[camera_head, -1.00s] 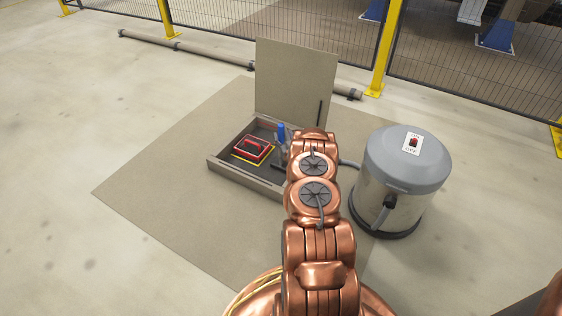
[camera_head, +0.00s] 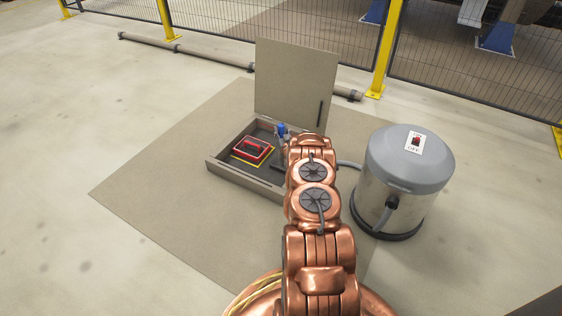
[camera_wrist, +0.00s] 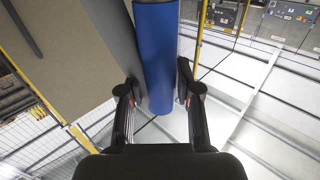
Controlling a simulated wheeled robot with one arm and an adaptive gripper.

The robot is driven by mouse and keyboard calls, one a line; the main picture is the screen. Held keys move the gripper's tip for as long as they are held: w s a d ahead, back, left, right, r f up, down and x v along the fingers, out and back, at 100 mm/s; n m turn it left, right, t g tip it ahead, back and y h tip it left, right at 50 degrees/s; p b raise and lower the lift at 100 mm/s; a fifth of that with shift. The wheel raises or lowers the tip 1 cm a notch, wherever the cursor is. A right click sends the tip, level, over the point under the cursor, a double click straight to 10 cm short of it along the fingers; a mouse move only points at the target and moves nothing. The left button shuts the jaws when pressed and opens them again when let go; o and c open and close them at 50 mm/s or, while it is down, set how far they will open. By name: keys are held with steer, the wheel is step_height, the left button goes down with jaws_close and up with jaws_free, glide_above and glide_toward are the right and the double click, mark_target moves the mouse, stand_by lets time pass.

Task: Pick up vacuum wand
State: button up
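The vacuum wand has a blue grip (camera_head: 281,128) and stands up in the shallow open box, left of my wrist in the head view. In the wrist view the blue grip (camera_wrist: 158,55) runs down from the top edge and its end lies between my fingers. My gripper (camera_wrist: 160,88) is open, its two dark fingers on either side of the grip with narrow gaps; contact is not clear. In the head view my arm hides most of the gripper and part of the wand.
The box (camera_head: 243,184) has a raised lid (camera_head: 294,80) behind it and holds a red-framed item (camera_head: 252,149). A grey-topped vacuum drum (camera_head: 405,165) stands close to the right, with a hose. A fence and floor pipe (camera_head: 210,54) lie behind. Floor at left is clear.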

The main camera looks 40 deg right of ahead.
jaws_close()
stand_by(0.5)
